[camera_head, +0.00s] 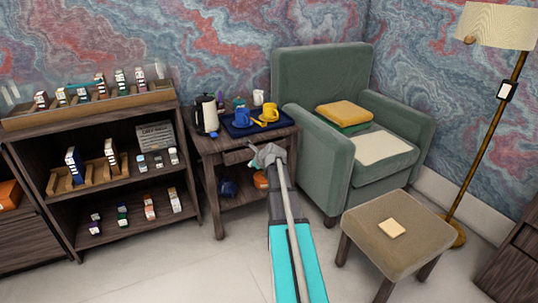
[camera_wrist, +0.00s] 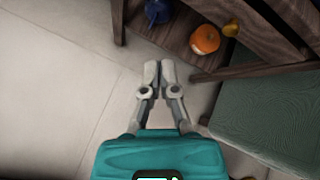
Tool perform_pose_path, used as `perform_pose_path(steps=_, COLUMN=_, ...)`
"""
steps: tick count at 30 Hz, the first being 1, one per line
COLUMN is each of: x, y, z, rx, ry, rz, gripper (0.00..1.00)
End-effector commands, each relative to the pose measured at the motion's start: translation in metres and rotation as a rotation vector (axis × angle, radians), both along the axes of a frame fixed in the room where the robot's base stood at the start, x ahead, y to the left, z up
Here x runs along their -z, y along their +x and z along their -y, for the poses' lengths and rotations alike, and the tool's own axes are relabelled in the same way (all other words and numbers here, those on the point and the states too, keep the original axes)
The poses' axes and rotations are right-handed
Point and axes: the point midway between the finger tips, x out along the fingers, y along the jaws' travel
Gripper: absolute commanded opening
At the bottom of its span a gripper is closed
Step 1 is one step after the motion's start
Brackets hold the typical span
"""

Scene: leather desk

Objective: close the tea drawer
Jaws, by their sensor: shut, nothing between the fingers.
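The tea drawer (camera_head: 236,157) is in the small dark wood side table (camera_head: 205,146), just under its top. My gripper (camera_head: 262,155) is in front of the table at about drawer height and covers the right part of the drawer front. I cannot tell from here how far the drawer stands out, or whether the gripper touches it. In the wrist view my gripper (camera_wrist: 159,66) has its two grey fingers together with nothing between them, over pale floor tiles. The drawer front is not clear in that view.
A blue tray (camera_head: 240,131) with blue and yellow pots and a black-and-white kettle (camera_head: 206,114) stand on the table. An orange pot (camera_wrist: 205,39) sits on its lower shelf. A green armchair (camera_head: 310,146) is close right; a shelf unit (camera_head: 105,180) stands left.

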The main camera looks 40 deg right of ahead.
Motion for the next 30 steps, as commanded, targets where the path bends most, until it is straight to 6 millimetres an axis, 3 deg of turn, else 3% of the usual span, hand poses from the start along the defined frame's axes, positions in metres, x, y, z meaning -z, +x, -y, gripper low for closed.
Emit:
perform_pose_path(steps=1, x=0.004, y=-0.003, z=-0.028, rx=-0.086, ry=-0.058, rz=-0.033, gripper=0.0)
perform_pose_path(steps=3, x=0.011, y=-0.006, z=-0.06, rx=-0.213, ry=-0.147, rz=-0.079, gripper=0.0)
perform_pose_path(steps=8, x=0.025, y=-0.019, z=-0.129, rx=-0.512, ry=-0.343, rz=-0.17, gripper=0.0)
perform_pose_path(steps=15, x=0.043, y=-0.053, z=-0.221, rx=-0.98, ry=-0.615, rz=-0.272, gripper=0.0)
perform_pose_path(steps=21, x=0.055, y=-0.091, z=-0.286, rx=-1.384, ry=-0.818, rz=-0.322, gripper=0.0)
perform_pose_path(steps=30, x=0.066, y=-0.16, z=-0.361, rx=-2.004, ry=-1.064, rz=-0.339, gripper=0.0)
